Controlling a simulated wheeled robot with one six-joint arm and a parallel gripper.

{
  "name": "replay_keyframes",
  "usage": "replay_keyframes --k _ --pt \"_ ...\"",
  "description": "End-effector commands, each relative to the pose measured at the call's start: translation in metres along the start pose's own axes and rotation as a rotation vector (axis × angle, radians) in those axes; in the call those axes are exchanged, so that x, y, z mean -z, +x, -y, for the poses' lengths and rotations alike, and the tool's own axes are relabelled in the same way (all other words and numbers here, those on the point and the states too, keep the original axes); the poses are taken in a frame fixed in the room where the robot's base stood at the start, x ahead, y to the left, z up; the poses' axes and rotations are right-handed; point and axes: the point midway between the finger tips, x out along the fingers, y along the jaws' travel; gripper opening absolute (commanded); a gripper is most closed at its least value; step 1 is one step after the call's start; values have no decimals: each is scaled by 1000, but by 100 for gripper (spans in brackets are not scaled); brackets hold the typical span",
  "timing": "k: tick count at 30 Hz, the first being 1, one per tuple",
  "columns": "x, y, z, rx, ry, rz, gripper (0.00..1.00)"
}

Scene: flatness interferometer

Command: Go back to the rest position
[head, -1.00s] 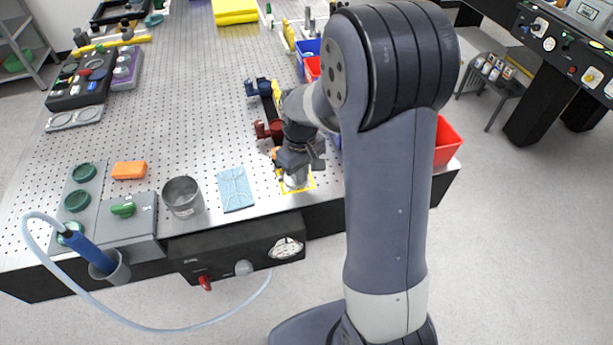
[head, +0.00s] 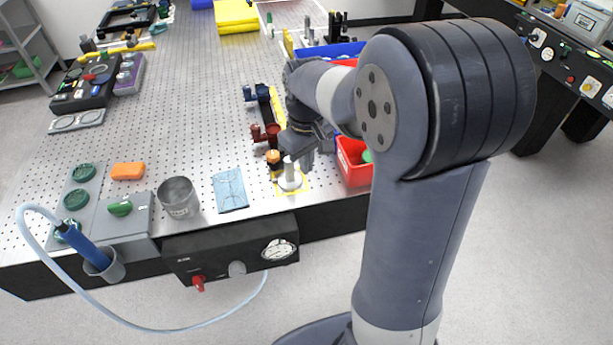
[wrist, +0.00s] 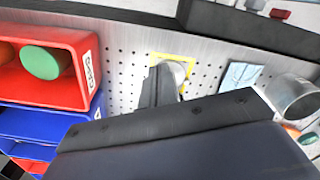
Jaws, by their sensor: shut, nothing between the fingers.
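My gripper (head: 304,160) is shut and empty, held above the bench near its front edge. In the wrist view its dark fingers (wrist: 160,88) reach toward the yellow-outlined square. A pale metal post (head: 290,178) stands upright on the yellow-outlined square (head: 304,187), just below and left of my gripper in the head view. The post also shows in the wrist view (wrist: 176,70), partly hidden by the fingers. The fingers are apart from the post in the head view.
A red bin (head: 352,172) with a green round part stands right of my gripper, with blue bins behind. An orange-topped black piece (head: 273,158) is close on the left. A blue cloth (head: 230,190) and metal cup (head: 180,197) lie farther left. The bench's middle is clear.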

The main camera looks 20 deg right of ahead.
Motion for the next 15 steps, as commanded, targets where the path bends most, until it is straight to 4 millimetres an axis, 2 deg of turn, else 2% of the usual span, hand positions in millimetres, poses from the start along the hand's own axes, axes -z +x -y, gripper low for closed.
replay_keyframes --k 6,15 --pt "0 -17 0 0 0 0 0" --pt "0 -18 0 0 0 1 0"
